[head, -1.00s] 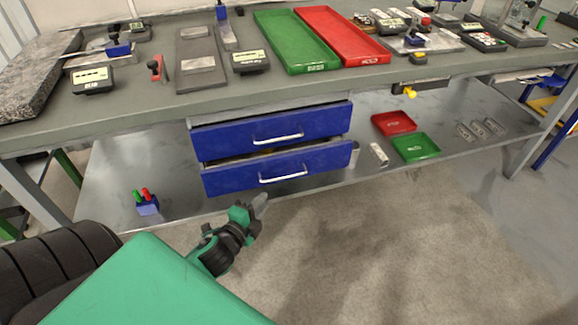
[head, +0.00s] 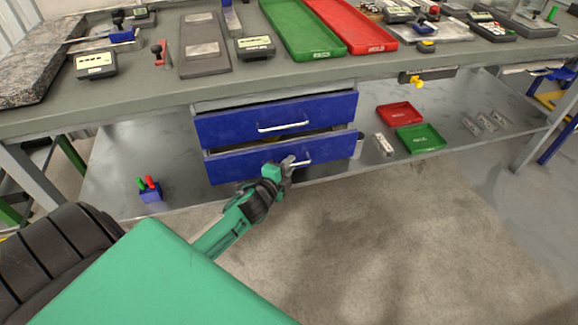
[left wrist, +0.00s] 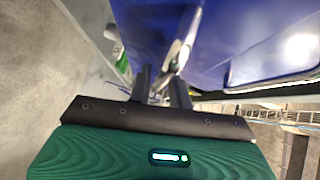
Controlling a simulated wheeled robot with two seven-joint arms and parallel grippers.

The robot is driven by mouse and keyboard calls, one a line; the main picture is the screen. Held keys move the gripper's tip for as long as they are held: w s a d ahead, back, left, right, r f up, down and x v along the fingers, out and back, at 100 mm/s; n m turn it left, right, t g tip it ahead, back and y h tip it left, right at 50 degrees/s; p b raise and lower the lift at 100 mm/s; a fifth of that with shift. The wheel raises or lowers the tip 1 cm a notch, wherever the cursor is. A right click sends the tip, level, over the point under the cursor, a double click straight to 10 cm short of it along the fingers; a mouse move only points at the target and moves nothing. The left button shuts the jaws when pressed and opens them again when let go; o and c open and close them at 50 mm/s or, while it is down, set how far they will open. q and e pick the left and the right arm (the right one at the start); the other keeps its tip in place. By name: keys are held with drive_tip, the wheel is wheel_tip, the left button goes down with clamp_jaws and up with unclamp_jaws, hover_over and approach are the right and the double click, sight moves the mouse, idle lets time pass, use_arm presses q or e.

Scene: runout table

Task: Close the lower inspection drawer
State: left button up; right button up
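The lower inspection drawer (head: 240,165) has a blue front and stands pulled out, with a dark gap above its front edge. Its pale bar handle (head: 302,162) also shows in the left wrist view (left wrist: 182,45). My left gripper (head: 288,164) is at the left part of this handle and hides some of it. In the left wrist view its two dark fingers (left wrist: 162,88) stand apart, with the handle's end at the gap between them; firm contact cannot be made out. My right gripper is not in view.
The blue upper drawer (head: 225,127) sits directly above, under the grey worktop (head: 150,95). A red tray (head: 399,114) and a green tray (head: 420,138) lie on the lower shelf to the right. A blue block with red and green pegs (head: 150,194) stands at left. The floor in front is clear.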

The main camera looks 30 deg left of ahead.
sight(281, 157)
use_arm(q)
drive_tip(key=shift+w, duration=0.2)
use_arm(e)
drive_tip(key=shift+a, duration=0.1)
use_arm(q)
clamp_jaws()
drive_tip(key=w+a, duration=0.2)
drive_tip(key=a, duration=0.1)
drive_tip(key=shift+w+a+p, duration=0.15)
drive_tip(key=shift+w+p, duration=0.2)
drive_tip(key=shift+w, duration=0.05)
drive_tip(key=shift+r, duration=0.1)
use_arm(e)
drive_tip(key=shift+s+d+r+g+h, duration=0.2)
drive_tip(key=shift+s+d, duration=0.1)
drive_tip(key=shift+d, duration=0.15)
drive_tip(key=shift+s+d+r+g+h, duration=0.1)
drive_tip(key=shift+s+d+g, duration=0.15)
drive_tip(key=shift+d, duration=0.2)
use_arm(q)
drive_tip(key=shift+a, duration=0.1)
unclamp_jaws()
